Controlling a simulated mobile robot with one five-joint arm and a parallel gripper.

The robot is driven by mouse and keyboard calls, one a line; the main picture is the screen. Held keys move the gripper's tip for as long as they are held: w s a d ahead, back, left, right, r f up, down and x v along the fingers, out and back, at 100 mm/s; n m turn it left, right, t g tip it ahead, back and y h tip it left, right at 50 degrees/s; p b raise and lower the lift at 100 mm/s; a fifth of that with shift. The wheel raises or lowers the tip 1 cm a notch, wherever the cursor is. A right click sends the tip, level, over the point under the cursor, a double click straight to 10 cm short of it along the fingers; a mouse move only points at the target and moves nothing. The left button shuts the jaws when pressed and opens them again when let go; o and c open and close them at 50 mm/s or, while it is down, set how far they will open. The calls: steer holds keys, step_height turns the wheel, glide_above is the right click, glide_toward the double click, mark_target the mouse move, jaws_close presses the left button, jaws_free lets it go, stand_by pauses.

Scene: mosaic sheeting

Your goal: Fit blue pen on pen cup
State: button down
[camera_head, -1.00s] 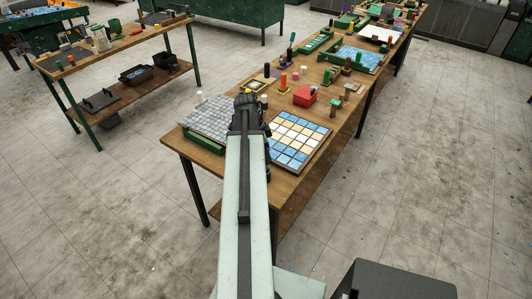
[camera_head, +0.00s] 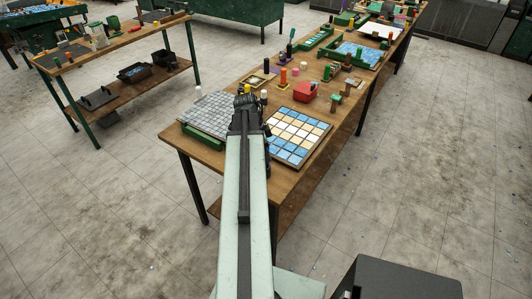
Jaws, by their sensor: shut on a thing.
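My gripper (camera_head: 246,104) is seen from behind at the end of my pale arm, over the table between the grey mosaic sheet and the blue-and-cream tile panel. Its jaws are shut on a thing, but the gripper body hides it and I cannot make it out. A blue pen cannot be picked out for certain. A thin dark upright item (camera_head: 292,35) stands farther back; its kind is too small to tell. I cannot tell which of the small items beyond my gripper is the pen cup.
The grey mosaic sheet (camera_head: 210,112) lies left of my gripper and the tile panel (camera_head: 297,132) right. A second table (camera_head: 120,47) stands left.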

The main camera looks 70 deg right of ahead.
steer(key=shift+f+b, duration=0.35)
steer(key=shift+f, duration=0.05)
steer(key=c, duration=1)
jaws_free()
steer(key=shift+c, duration=0.2)
steer(key=p+v, duration=0.7)
steer(key=v, duration=0.1)
steer(key=shift+p, duration=0.35)
steer(key=shift+f, duration=0.1)
